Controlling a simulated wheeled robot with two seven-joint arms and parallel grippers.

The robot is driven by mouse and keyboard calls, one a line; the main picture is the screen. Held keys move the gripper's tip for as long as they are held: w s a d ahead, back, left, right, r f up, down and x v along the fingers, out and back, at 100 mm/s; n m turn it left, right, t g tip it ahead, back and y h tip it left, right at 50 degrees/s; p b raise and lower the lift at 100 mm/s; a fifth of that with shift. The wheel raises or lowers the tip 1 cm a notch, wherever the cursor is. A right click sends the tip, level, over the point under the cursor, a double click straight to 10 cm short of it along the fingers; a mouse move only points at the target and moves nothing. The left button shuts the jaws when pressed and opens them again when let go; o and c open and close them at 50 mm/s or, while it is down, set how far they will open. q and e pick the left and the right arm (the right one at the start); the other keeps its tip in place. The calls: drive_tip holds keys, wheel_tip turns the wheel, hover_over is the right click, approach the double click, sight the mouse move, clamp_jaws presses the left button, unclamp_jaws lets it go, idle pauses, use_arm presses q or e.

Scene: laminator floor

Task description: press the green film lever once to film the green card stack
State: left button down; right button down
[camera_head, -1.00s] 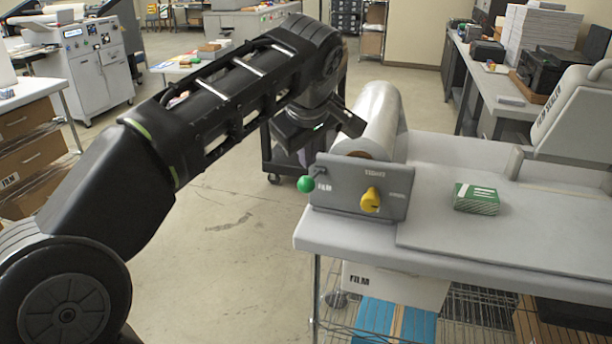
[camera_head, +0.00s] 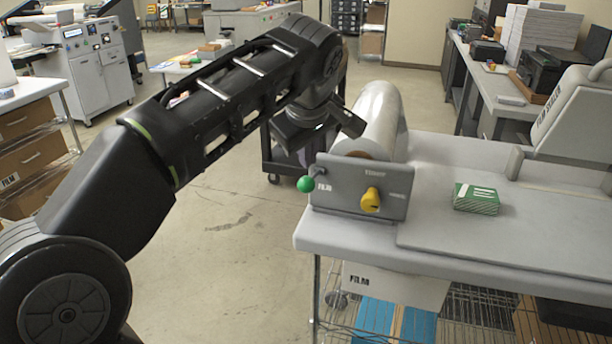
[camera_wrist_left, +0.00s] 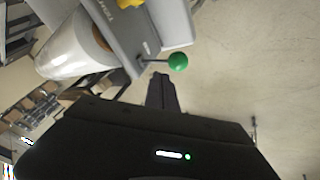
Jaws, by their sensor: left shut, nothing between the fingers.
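The green film lever (camera_head: 305,184) is a green ball on a short stem at the left end of the grey panel (camera_head: 340,196), by the word FILM. It also shows in the left wrist view (camera_wrist_left: 178,61). The green card stack (camera_head: 477,198) lies on the table to the right of the panel. My left gripper (camera_head: 352,124) is shut and empty, above and behind the panel's left part. In the left wrist view its fingers (camera_wrist_left: 161,84) are together, close to the green ball but apart from it in the picture. My right gripper is not in view.
A yellow knob (camera_head: 370,199) sits on the same panel, right of the lever. A film roll (camera_head: 380,115) lies behind the panel. A grey machine (camera_head: 575,115) stands at the right. The floor left of the table is clear.

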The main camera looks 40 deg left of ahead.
sight(306, 179)
use_arm(q)
drive_tip(key=shift+f, duration=0.15)
drive_tip(key=shift+s+f+b, duration=0.1)
drive_tip(key=shift+f+b, duration=0.2)
drive_tip(key=shift+b, duration=0.1)
drive_tip(key=shift+s+d+f+b, duration=0.1)
drive_tip(key=shift+s+f+b, duration=0.05)
drive_tip(key=shift+f+b, duration=0.4)
drive_tip(key=shift+s+d+f+b, duration=0.1)
drive_tip(key=shift+s+f+b, duration=0.05)
drive_tip(key=shift+f+b, duration=0.4)
idle(1.3)
idle(0.5)
drive_tip(key=shift+w+a+r+p, duration=0.1)
drive_tip(key=shift+w+r+p, duration=0.15)
drive_tip(key=shift+r+p, duration=0.6)
drive_tip(key=shift+w+a+r+p, duration=0.1)
drive_tip(key=shift+w+r+p, duration=0.1)
drive_tip(key=shift+r+p, duration=0.55)
drive_tip(key=r+p, duration=0.3)
drive_tip(key=w+r+p, duration=0.1)
drive_tip(key=p, duration=0.1)
drive_tip(key=shift+w+a+r, duration=0.1)
drive_tip(key=shift+a+r, duration=0.15)
drive_tip(key=shift+r, duration=0.1)
